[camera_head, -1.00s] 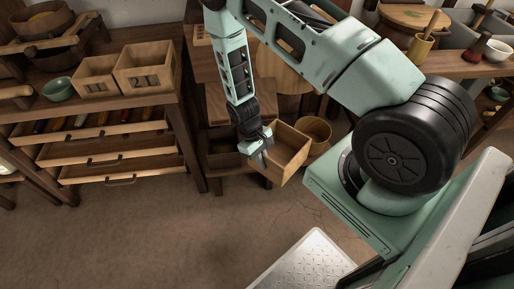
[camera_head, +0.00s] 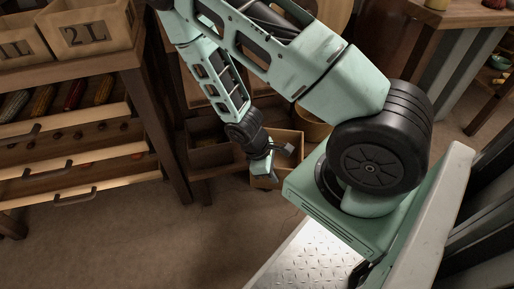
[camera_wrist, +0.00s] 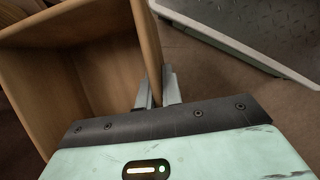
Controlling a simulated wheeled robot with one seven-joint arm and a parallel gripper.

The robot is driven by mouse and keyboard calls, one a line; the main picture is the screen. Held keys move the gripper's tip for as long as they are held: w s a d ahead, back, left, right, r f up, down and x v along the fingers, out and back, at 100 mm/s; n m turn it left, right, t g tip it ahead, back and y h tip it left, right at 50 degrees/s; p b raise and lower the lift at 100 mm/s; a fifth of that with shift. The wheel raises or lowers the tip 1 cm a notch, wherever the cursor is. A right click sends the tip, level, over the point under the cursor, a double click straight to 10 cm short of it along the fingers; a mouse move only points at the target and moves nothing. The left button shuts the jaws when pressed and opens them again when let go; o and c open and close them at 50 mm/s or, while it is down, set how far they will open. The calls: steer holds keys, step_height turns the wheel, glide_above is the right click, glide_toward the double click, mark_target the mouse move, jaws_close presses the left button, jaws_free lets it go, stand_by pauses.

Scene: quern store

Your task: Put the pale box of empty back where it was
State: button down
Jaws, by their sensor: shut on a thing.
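The pale wooden box (camera_head: 263,183) is open-topped and looks empty in what shows of its inside. My gripper (camera_head: 273,168) is shut on one of its side walls. In the wrist view the two grey fingers (camera_wrist: 157,88) clamp the thin wall of the box (camera_wrist: 90,25), with the hollow of the box on the left. In the head view the box hangs low beside the dark low shelf unit, partly hidden by my gripper. Whether it touches anything beneath is not clear.
A low dark wooden unit with open compartments (camera_head: 212,155) is left of the held box. A round tub (camera_head: 312,127) stands just behind it. The floor (camera_head: 150,235) in front is clear.

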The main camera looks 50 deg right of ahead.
steer(key=shift+w+d+f+b, duration=0.2)
steer(key=shift+w+f+b, duration=0.1)
steer(key=shift+f, duration=0.15)
steer(key=w+d+f+b, duration=0.1)
steer(key=w+d+b, duration=0.1)
steer(key=w, duration=0.3)
steer(key=w+d+f+b, duration=0.1)
steer(key=w+d+b, duration=0.1)
steer(key=w+d, duration=0.2)
steer(key=w+d+f+b, duration=0.1)
steer(key=w+d+b, duration=0.2)
steer(key=w, duration=0.2)
steer(key=shift+w+f, duration=0.25)
steer(key=shift+w, duration=0.15)
steer(key=shift+r, duration=0.1)
steer(key=c, duration=1.6)
jaws_free()
steer(key=shift+o, duration=0.2)
steer(key=p+v, duration=0.6)
steer(key=v, duration=0.6)
